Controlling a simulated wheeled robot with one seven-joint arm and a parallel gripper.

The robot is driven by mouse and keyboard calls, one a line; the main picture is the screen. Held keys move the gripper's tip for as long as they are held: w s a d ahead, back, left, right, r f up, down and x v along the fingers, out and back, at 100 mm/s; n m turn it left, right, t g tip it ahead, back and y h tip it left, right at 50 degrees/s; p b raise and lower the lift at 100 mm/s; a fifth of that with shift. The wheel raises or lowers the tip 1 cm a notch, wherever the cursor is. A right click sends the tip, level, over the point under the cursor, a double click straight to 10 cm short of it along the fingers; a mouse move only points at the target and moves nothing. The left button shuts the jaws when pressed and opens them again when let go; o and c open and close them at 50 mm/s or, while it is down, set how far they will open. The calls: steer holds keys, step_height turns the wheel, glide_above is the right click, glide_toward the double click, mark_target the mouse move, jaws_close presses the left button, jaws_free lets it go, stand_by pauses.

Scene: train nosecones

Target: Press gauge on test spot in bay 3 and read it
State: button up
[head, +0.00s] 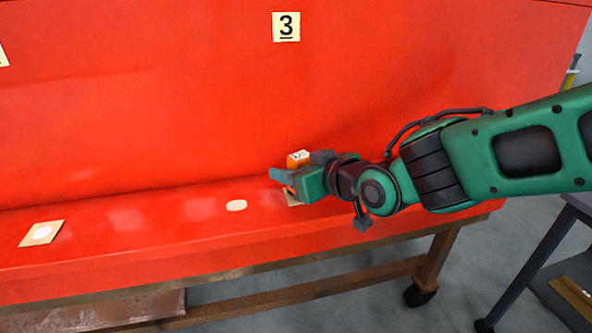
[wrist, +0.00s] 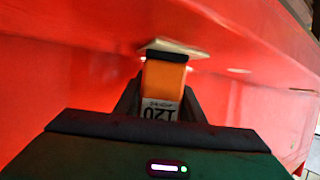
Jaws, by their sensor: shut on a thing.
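The red nosecone (head: 180,110) bears a bay card with the number 3 (head: 286,27). My gripper (head: 286,180) is shut on the orange gauge (head: 298,157), which also shows between the fingers in the wrist view (wrist: 165,80). The gauge's face carries dark figures that look like 120. Its black foot points at a tan square card (head: 292,199) on the red ledge, also seen in the wrist view (wrist: 185,48). The foot overlaps the card there; I cannot tell whether it touches. The middle of this card is hidden.
A bare pale spot (head: 236,205) lies on the ledge left of my gripper. Another tan card with a white disc (head: 41,233) lies far left. A wheeled wooden trestle (head: 300,262) supports the nosecone. A dark stand (head: 560,240) is at right.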

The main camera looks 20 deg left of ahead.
steer(key=shift+f, duration=0.1)
stand_by(0.3)
step_height(320, 180, up, 7)
steer(key=shift+r, duration=0.1)
stand_by(0.8)
stand_by(1.2)
